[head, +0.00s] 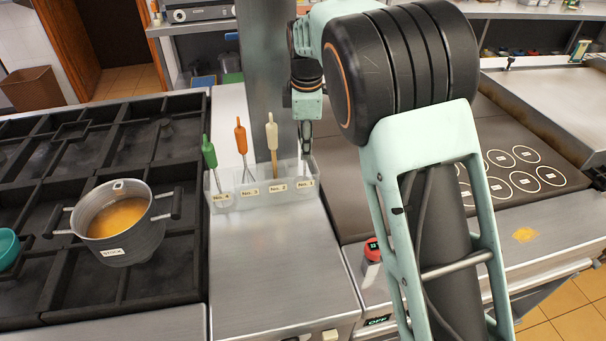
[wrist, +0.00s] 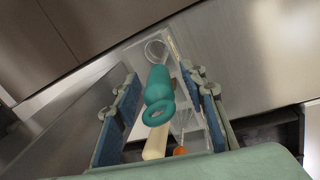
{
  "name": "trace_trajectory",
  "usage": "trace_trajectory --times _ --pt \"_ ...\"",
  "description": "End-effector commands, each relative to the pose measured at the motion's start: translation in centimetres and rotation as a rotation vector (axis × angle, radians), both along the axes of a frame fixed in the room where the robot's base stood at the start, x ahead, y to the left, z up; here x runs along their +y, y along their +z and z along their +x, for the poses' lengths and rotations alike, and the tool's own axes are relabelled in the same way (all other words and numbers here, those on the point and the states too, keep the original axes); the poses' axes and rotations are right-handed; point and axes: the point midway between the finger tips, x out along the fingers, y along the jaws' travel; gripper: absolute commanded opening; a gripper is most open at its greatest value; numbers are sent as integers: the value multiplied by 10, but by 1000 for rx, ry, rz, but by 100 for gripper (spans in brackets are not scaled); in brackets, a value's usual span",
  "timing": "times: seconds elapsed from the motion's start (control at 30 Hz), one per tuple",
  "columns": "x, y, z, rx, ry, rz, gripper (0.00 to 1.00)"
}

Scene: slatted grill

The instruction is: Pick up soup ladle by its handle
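A teal handle with a ring at its end (wrist: 158,95) stands up from the clear utensil holder, between the fingers of my gripper (wrist: 161,112) in the wrist view. A grey round shape (wrist: 155,50) shows beyond it and may be the ladle's bowl; I cannot tell for certain. My gripper is open, with a gap on both sides of the handle. In the head view my gripper (head: 305,132) is above the holder's rightmost compartment, No. 1, and hides the teal handle.
The clear holder (head: 236,204) also carries green (head: 208,152), orange (head: 240,136) and cream (head: 272,132) handles. A stock pot (head: 124,240) sits on the black stove at left. A steel post (head: 262,60) rises behind the holder. The steel counter (head: 270,270) in front is clear.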

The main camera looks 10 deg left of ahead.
Motion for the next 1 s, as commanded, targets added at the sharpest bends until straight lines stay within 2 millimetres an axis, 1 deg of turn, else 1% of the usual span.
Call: trace_trajectory --times 0.03,0.13,0.37,0.7,0.73,1.0 --pt "1 -5 1 1 0 0 39" --pt "0 -12 2 0 -1 -1 39" --pt "0 -13 3 -1 -1 0 39" --pt "1 -13 3 -1 0 0 1" --pt "1 -13 3 -1 0 0 0" --pt "1 -12 3 -2 0 0 0"
